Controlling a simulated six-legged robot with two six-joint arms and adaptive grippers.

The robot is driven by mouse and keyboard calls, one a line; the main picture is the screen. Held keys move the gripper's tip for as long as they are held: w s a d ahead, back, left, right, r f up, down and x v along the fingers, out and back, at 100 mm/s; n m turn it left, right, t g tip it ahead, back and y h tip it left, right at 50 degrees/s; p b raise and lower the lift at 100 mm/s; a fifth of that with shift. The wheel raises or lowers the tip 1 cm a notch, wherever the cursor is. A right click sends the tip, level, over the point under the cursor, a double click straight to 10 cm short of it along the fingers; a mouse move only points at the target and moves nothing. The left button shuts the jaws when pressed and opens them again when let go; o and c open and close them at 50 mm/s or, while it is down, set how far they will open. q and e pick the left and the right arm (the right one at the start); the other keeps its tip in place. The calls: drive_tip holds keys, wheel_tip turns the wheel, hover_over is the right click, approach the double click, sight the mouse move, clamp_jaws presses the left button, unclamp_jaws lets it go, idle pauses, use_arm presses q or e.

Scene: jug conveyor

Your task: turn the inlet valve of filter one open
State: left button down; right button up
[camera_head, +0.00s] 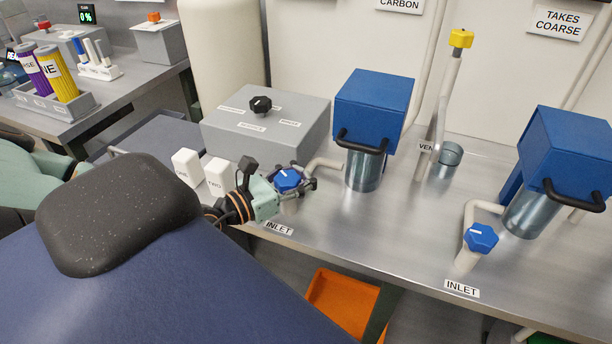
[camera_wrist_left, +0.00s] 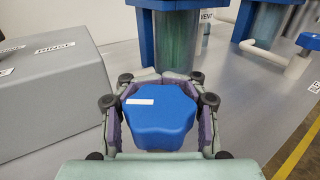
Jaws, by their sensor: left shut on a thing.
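The blue lobed inlet knob (camera_head: 287,179) with a white mark stands on a pale pipe at the left filter, behind an INLET label (camera_head: 278,228). My left gripper (camera_head: 291,182) is shut around this knob, with fingers on both sides. In the left wrist view the knob (camera_wrist_left: 160,118) sits between the fingers, its white mark on the left of its top. The left filter (camera_head: 372,105) has a blue box top, a black handle and a clear cylinder. A second blue inlet knob (camera_head: 480,238) stands at the right filter (camera_head: 560,160). My right gripper is not in view.
A grey box with a black knob (camera_head: 261,105) stands behind my left gripper. Two white blocks (camera_head: 202,170) stand left of it. A vent pipe with a yellow knob (camera_head: 461,39) rises between the filters. An orange bin (camera_head: 342,301) is below the bench.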

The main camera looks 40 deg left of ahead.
use_arm(q)
drive_tip(key=y, duration=0.1)
drive_tip(key=n+y+b, duration=0.2)
drive_tip(key=shift+a+f, duration=0.3)
drive_tip(key=shift+f, duration=0.05)
drive_tip(key=n+y+b, duration=0.1)
drive_tip(key=y+b, duration=0.1)
drive_tip(key=a+n+y+b, duration=0.1)
drive_tip(key=n+y+b, duration=0.1)
drive_tip(key=shift+y, duration=0.4)
drive_tip(key=shift+s+a+r+n+g+y+b, duration=0.1)
drive_tip(key=shift+a+n+g+y+b, duration=0.2)
drive_tip(key=shift+n+y, duration=0.35)
drive_tip(key=shift+a+n+y, duration=0.1)
drive_tip(key=shift+n+y, duration=0.25)
drive_tip(key=shift+y, duration=0.4)
drive_tip(key=c, duration=1.5)
unclamp_jaws()
drive_tip(key=o, duration=0.5)
drive_tip(key=shift+s+r, duration=0.15)
drive_tip(key=shift+r, duration=0.1)
drive_tip(key=shift+o, duration=0.3)
